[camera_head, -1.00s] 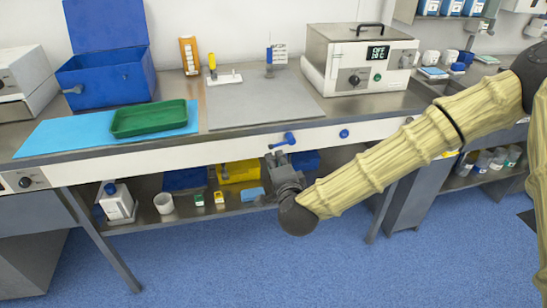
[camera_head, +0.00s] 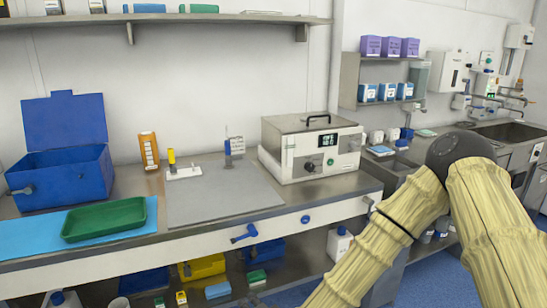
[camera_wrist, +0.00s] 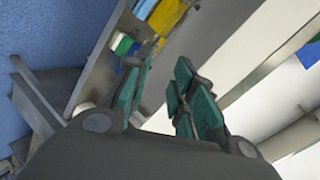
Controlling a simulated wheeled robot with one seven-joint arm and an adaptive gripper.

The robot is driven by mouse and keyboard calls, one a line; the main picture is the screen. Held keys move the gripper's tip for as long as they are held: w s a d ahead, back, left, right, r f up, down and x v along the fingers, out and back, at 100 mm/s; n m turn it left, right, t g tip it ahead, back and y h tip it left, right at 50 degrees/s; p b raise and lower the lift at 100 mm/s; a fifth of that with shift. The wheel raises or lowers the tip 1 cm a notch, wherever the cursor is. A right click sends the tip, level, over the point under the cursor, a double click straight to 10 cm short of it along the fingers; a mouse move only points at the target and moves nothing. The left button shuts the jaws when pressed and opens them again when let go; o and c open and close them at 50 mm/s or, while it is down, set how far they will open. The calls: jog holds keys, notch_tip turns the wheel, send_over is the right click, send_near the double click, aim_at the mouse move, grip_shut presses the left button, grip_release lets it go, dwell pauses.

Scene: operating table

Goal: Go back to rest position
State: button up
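My gripper (camera_wrist: 160,98) shows in the wrist view with its two teal-padded fingers apart. The gap between them shows part of the bench and nothing held. In the head view my sleeved arm comes in at the right and runs down out of the bottom edge, so my gripper is hidden there. A blue lever (camera_head: 245,234) and a blue knob (camera_head: 305,219) are on the white front panel (camera_head: 190,248) of the bench. No contact between my gripper and the lever shows.
The bench top holds a blue open box (camera_head: 60,180), a green tray (camera_head: 105,220), a grey mat (camera_head: 225,198) and a water bath (camera_head: 310,150). Yellow (camera_head: 203,267) and blue bins sit on the shelf below. A sink (camera_head: 500,130) is at the back right.

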jog(key=s+d+f+n+g+h+p, duration=0.25)
jog(key=s+d+f+n+g, duration=0.3)
jog(key=s+d+f, duration=0.8)
jog(key=s+d+f+n+g+h+p, duration=0.1)
jog(key=s+d+f+g, duration=0.1)
jog(key=s+d, duration=0.6)
jog(key=s+d+f+n+g+h+p, duration=0.2)
jog(key=s+d, duration=0.5)
jog(key=s, duration=0.4)
jog(key=shift+s+d+f+g, duration=0.25)
jog(key=shift+d+f+g, duration=0.15)
jog(key=shift+f+g, duration=0.5)
